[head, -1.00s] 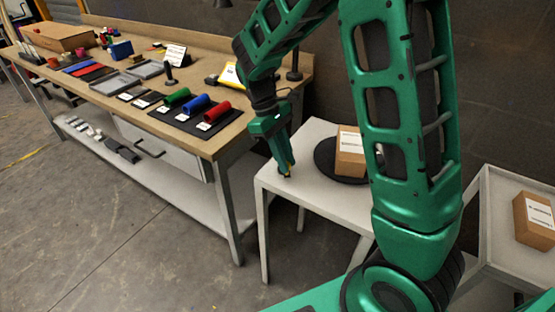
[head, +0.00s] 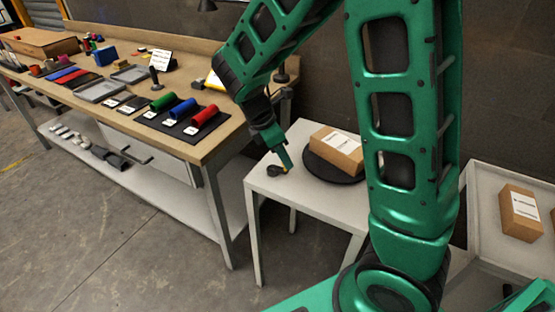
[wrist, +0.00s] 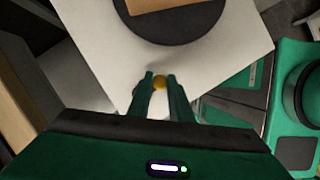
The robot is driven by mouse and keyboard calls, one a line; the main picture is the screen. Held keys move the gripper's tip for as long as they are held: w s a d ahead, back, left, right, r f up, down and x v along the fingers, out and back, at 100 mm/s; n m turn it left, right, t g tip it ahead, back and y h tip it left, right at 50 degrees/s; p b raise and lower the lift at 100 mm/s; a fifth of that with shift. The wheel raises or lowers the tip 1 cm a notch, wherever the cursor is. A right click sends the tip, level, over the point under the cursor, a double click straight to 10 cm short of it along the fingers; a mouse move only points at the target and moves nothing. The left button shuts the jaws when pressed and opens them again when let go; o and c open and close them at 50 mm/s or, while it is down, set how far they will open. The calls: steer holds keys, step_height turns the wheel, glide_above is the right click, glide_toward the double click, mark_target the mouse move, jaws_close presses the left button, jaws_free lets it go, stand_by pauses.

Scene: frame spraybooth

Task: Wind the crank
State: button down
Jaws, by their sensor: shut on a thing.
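The crank (head: 275,171) is a small dark piece at the front left corner of a small white table. My gripper (head: 286,167) reaches down over the crank and is shut on this knob. A round black turntable (head: 316,171) lies on the same table to the right of the crank. A brown cardboard box (head: 338,150) with a white label sits on the turntable. My fingers and arm hide part of the crank.
A long workbench (head: 205,150) with red, blue and green rollers (head: 182,108) stands to the left. Another white table (head: 480,200) on the right holds another brown box (head: 521,213). Grey floor is open at the front left.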

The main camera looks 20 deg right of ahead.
steer(key=shift+w+d+n+t, duration=0.15)
steer(key=shift+n+t, duration=0.1)
steer(key=shift+n, duration=0.35)
steer(key=shift+w+n+t, duration=0.15)
steer(key=shift+n+t, duration=0.1)
steer(key=shift+n, duration=0.35)
steer(key=c, duration=1.6)
jaws_free()
steer(key=shift+c, duration=0.2)
steer(key=v, duration=1)
steer(key=shift+r, duration=0.35)
